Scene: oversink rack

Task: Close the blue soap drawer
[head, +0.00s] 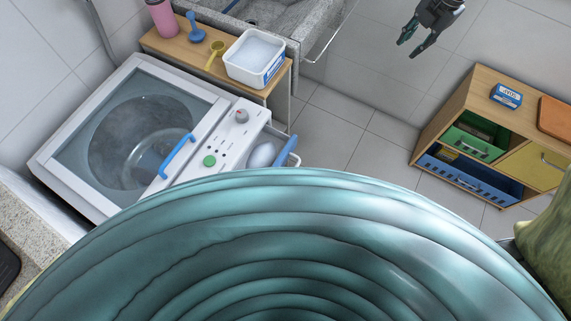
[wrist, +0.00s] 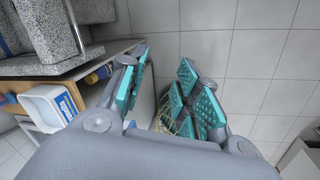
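A soap drawer with a blue front (head: 287,148) sticks out of the white washing machine (head: 222,143) at its lower right. It is pulled open, and its pale inside (head: 263,154) shows. My gripper (head: 411,42) is at the top right of the head view, above the floor and well apart from the drawer. Its two fingers are spread with nothing between them. The wrist view also shows the gripper (wrist: 163,75) open, with teal pads. I cannot clearly make out the drawer in the wrist view.
Tiled floor between is clear. A large teal ribbed shape hides the bottom.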

